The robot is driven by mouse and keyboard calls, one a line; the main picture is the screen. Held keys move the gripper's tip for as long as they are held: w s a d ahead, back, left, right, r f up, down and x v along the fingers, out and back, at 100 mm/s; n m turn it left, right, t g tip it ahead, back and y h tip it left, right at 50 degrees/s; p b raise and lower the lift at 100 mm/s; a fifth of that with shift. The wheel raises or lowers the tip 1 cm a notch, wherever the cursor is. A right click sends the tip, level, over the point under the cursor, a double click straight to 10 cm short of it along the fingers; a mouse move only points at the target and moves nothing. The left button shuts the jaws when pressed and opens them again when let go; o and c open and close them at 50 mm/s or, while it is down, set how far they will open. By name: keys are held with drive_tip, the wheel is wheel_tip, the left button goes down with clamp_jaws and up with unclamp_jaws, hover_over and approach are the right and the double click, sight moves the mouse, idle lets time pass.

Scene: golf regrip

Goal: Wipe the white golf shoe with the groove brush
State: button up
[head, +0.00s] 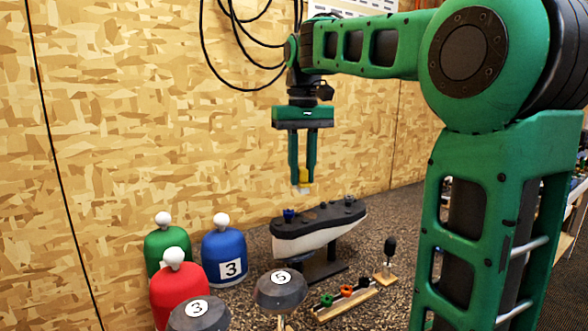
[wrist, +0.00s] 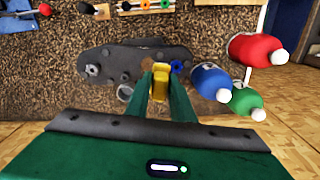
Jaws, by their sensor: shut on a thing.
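The white golf shoe (head: 318,237) rests sole up on a dark stand, its dark studded sole on top and its white upper below. In the wrist view its sole (wrist: 112,62) lies beyond my fingertips. My gripper (head: 302,178) points straight down above the shoe, with a clear gap. It is shut on a small yellow piece with a pale lower end, which looks like the groove brush (head: 305,176); the yellow also shows in the wrist view (wrist: 160,70). The fingers hide part of the brush. A small blue piece (head: 289,214) sits on the sole's left end.
Green (head: 166,250), blue (head: 224,257) and red (head: 178,291) headcovers stand left of the shoe. Dark club heads marked 5 (head: 281,290) and 3 (head: 200,314) are in front. A wall stands behind.

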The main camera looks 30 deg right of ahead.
sight(301, 192)
drive_tip(key=shift+a+f, duration=0.1)
drive_tip(key=shift+f, duration=2.55)
drive_tip(key=shift+f, duration=0.55)
drive_tip(key=shift+d, duration=1.55)
drive_tip(key=shift+d+f, duration=0.15)
drive_tip(key=shift+d, duration=1.3)
drive_tip(key=shift+f, duration=0.1)
drive_tip(key=shift+a+f, duration=0.2)
drive_tip(key=shift+a, duration=1.3)
drive_tip(key=shift+a+f, duration=0.15)
drive_tip(key=shift+a, duration=1.35)
